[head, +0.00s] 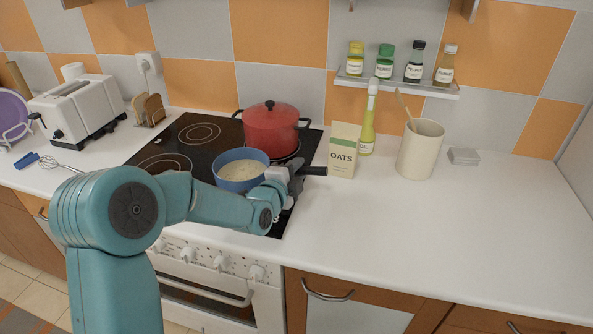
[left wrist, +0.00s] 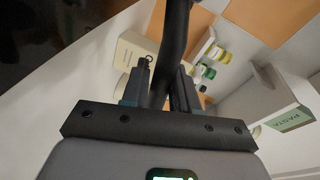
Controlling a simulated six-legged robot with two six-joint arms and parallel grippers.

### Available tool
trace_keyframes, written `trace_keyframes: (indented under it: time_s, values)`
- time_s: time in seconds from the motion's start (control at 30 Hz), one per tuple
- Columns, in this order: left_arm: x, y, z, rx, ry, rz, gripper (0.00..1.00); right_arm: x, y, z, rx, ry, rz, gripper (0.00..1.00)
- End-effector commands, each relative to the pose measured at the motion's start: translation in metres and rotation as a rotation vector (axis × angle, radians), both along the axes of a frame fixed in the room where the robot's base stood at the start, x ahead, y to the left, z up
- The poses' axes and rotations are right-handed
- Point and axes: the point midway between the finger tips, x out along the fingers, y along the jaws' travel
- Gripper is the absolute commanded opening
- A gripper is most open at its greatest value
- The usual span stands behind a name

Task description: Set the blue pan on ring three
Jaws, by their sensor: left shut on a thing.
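The blue pan (head: 242,168), with pale contents, is over the front right part of the black hob (head: 186,150). I cannot tell whether its base touches the glass. My left gripper (head: 288,178) is shut on its black handle (head: 314,170), at the pan's right side. In the left wrist view the handle (left wrist: 174,45) runs between the two fingers (left wrist: 160,88). Two bare rings show, back left (head: 199,133) and front left (head: 165,164). No ring numbers are readable. The front right ring is hidden by the pan and my arm. My right gripper is out of view.
A red lidded pot (head: 271,128) stands close behind the pan. The oats box (head: 344,151), oil bottle (head: 369,120) and cream crock (head: 421,149) stand right of the hob. A toaster (head: 78,108) is at left. The right counter is clear in front.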

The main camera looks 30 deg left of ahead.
Motion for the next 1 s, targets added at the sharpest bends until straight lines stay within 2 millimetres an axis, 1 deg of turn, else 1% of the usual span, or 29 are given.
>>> trace_keyframes:
  time_s: [0.17, 0.33, 0.37, 0.4, 0.43, 0.67, 0.77, 0.87, 1.0]
  values:
    - [0.000, 0.000, 0.003, 0.004, -0.007, 0.000, 0.00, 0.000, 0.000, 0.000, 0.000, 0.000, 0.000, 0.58]
    - [0.001, 0.000, -0.001, 0.004, -0.007, 0.000, 0.00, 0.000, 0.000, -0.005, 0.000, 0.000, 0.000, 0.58]
    - [0.000, 0.000, -0.001, 0.000, -0.001, 0.000, 0.38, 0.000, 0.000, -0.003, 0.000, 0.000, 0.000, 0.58]
    - [0.000, 0.000, -0.001, -0.001, -0.001, 0.000, 0.51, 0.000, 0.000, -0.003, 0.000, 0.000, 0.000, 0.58]
    - [0.000, 0.000, -0.001, -0.001, -0.001, 0.000, 0.54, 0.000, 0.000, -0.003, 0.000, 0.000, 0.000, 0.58]
    - [0.000, 0.000, -0.001, -0.001, -0.001, 0.000, 0.54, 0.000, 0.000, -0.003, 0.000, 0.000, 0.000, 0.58]
    - [0.000, 0.000, 0.003, -0.001, -0.001, 0.000, 0.54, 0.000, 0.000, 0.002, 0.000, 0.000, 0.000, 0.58]
    - [-0.013, 0.000, 0.002, 0.000, -0.002, 0.000, 0.54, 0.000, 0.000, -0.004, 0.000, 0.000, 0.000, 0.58]
    - [-0.044, -0.002, 0.007, 0.000, -0.003, 0.002, 0.54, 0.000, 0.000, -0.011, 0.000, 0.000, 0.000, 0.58]
